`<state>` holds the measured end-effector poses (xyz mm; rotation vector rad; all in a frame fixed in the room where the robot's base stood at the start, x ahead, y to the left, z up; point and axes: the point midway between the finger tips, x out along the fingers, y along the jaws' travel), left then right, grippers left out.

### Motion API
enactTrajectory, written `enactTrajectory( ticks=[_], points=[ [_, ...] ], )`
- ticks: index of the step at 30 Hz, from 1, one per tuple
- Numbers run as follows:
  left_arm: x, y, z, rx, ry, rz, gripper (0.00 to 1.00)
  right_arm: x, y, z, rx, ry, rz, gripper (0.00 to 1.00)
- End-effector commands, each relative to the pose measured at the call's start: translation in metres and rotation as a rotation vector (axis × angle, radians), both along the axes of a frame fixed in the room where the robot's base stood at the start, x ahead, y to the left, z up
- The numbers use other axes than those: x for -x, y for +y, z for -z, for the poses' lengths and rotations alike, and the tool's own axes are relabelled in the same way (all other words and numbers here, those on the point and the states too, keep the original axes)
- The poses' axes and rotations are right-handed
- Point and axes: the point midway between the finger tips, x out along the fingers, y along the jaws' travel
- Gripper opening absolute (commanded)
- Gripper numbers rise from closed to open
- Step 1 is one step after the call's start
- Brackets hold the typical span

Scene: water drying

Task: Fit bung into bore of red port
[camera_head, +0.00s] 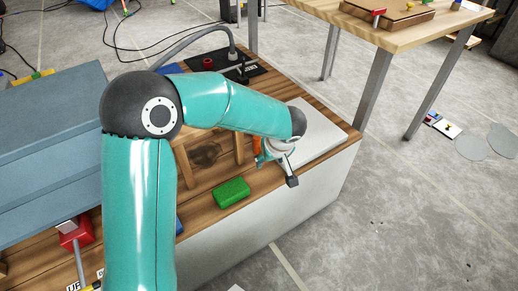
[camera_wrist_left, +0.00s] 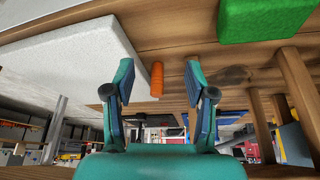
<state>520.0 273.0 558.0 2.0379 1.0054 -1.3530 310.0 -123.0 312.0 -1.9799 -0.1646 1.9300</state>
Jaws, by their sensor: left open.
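The bung appears to be the orange cylinder (camera_wrist_left: 157,79), standing on the wooden bench top by a pale slab; in the head view a bit of orange (camera_head: 257,144) shows beside my gripper. My left gripper (camera_head: 275,166) is open and low over the bench. In the left wrist view the gripper (camera_wrist_left: 158,92) has its fingers spread on either side of the orange cylinder, with gaps to both. A short red cylinder (camera_head: 208,64), seemingly the red port, stands on a black plate at the back of the bench. Its bore is too small to make out.
A green block (camera_head: 231,192) lies near the bench's front edge. The pale slab (camera_head: 318,130) lies at the right end. A wooden frame (camera_head: 187,170) stands behind the green block. A red block with a metal rod (camera_head: 75,234) is at lower left. A grey hose (camera_head: 190,42) arches behind.

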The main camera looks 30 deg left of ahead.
Motion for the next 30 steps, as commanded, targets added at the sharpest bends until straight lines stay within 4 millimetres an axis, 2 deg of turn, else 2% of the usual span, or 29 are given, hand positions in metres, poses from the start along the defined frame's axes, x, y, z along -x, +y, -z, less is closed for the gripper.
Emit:
enactTrajectory(
  ticks=[13, 23, 30],
  points=[
    [-0.052, 0.069, 0.002, 0.002, 0.004, -0.002, 0.55, 0.0, 0.0, 0.0, 0.0, 0.0, 0.0, 0.4],
    [-0.065, 0.085, 0.002, 0.003, 0.005, -0.001, 0.55, 0.0, 0.0, 0.001, 0.0, 0.0, 0.0, 0.4],
    [-0.073, 0.097, 0.035, 0.003, 0.008, 0.0, 0.55, 0.0, 0.0, 0.012, 0.0, 0.0, 0.0, 0.4]
  ],
)
